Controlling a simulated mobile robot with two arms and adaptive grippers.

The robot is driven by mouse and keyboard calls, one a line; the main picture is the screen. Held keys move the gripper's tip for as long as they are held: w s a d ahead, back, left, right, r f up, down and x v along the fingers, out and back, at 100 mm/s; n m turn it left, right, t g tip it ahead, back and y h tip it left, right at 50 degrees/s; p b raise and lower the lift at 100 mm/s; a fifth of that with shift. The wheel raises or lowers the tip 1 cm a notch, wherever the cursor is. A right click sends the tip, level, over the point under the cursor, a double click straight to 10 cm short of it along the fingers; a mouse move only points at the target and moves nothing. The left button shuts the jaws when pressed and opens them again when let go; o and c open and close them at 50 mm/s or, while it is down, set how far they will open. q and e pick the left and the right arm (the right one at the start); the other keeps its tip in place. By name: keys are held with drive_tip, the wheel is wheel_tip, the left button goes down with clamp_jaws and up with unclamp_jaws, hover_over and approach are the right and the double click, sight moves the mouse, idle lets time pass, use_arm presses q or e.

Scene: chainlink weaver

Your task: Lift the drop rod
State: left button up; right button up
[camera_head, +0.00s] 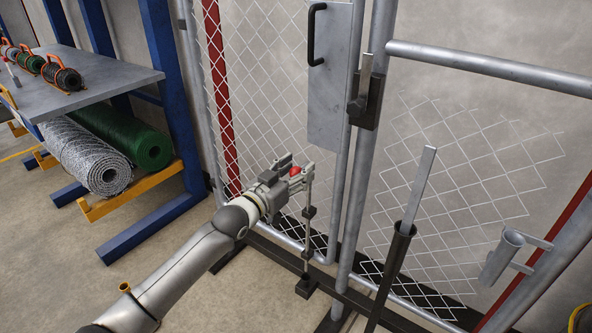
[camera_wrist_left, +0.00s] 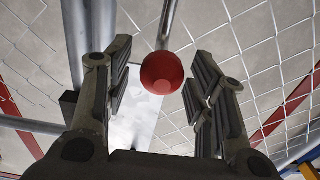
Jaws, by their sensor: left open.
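The drop rod (camera_head: 308,226) is a thin upright metal rod at the lower part of the mesh gate (camera_head: 262,90), running through dark brackets down to a dark floor piece (camera_head: 306,287). A red ball knob (camera_head: 295,171) shows at its top. My left gripper (camera_head: 297,167) is open at the knob's height, its fingers pointing toward the gate. In the left wrist view the red knob (camera_wrist_left: 161,72) sits between the two spread fingers, with a visible gap on each side. My right gripper is not in view.
A grey plate with a black handle (camera_head: 314,34) is on the gate. A dark latch (camera_head: 367,100) sits on the post right of it. A flat metal bar in a black tube (camera_head: 395,258) stands nearer. A rack with mesh rolls (camera_head: 90,160) stands left.

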use_arm(q)
drive_tip(key=v, duration=1.2)
drive_tip(key=shift+f, duration=0.15)
